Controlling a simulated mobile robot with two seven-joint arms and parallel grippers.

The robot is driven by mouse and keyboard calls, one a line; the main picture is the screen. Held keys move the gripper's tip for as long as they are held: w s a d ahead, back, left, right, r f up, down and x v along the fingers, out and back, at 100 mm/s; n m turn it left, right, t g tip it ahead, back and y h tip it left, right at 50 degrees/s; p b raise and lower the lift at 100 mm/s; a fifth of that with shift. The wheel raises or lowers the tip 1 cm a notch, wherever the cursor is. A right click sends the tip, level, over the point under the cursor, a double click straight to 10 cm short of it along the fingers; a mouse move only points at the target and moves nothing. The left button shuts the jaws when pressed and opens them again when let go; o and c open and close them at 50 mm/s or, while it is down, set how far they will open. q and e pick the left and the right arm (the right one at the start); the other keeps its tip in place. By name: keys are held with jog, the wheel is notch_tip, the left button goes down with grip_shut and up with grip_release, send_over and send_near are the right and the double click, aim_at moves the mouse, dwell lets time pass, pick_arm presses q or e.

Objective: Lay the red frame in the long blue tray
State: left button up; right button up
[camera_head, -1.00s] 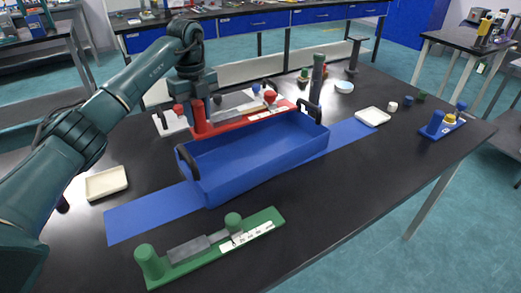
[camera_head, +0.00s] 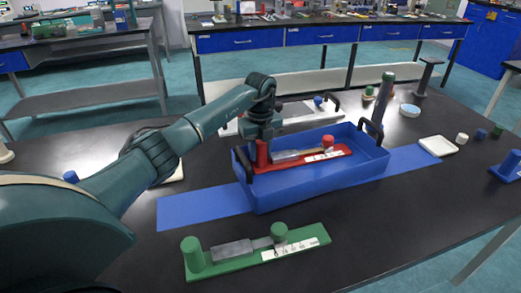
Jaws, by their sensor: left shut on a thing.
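The red frame (camera_head: 325,158) has a flat red base with a white label strip, a grey metal piece and a red post at each end. It is inside the outline of the long blue tray (camera_head: 320,184), between its walls and lying along its length. I cannot tell whether its base touches the tray floor. My left gripper (camera_head: 262,142) is shut on the frame's left red post, near the tray's left end. The tray has a black handle at each end and sits on a blue mat (camera_head: 205,206). My right gripper is not in view.
A similar green frame (camera_head: 235,263) lies in front of the tray. A pale rack (camera_head: 228,127) with a black handle is behind it. The front right tabletop is clear.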

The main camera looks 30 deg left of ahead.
pick_arm(q)
jog(key=o, duration=0.7)
jog(key=shift+f, duration=0.2)
jog(key=o, duration=0.4)
jog(key=shift+o, duration=0.2)
jog(key=shift+r, duration=0.1)
notch_tip(320, 180, up, 12)
jog(key=shift+r, duration=0.1)
